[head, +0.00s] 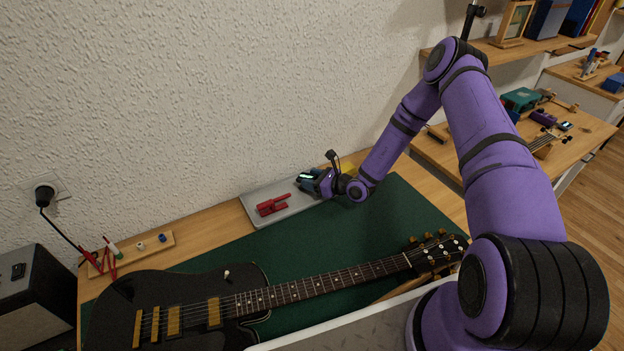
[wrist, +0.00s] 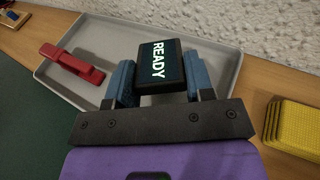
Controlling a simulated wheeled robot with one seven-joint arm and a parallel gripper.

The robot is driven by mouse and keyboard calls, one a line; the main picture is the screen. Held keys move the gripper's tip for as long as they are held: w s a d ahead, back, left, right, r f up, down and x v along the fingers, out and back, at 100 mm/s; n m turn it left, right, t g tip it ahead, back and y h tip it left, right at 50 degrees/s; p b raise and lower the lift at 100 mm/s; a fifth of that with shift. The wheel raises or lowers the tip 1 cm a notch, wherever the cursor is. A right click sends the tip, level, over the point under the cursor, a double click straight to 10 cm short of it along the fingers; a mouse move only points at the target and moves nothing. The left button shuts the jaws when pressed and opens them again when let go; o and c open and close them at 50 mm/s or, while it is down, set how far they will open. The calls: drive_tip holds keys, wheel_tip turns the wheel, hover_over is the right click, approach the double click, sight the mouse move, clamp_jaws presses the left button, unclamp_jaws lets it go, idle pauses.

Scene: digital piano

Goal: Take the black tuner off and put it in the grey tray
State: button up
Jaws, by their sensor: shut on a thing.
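My gripper (wrist: 160,88) is shut on the black tuner (wrist: 161,62), whose screen reads "READY" in the wrist view. In the head view the gripper (head: 312,178) is over the right end of the grey tray (head: 287,212), with the tuner between its fingers. The wrist view shows the tray (wrist: 88,27) beneath and beyond the tuner. I cannot tell whether the tuner touches the tray floor. A black electric guitar (head: 240,275) lies on the green mat, and no tuner shows on its headstock (head: 437,252).
A red clamp-like tool (wrist: 72,66) lies in the tray's left part. A yellow block or stack (wrist: 292,130) is right of the tray. A wooden rack (head: 130,254) with small items stands at left. The wall rises behind the tray. The green mat (head: 300,240) has bare room before the tray.

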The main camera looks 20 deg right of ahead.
drive_tip(key=o, duration=1.1)
drive_tip(key=shift+s+d, duration=0.1)
drive_tip(key=shift+v, duration=2.4)
drive_tip(key=v, duration=1)
drive_tip(key=shift+s+d+r, duration=0.1)
drive_tip(key=shift+s+d, duration=0.2)
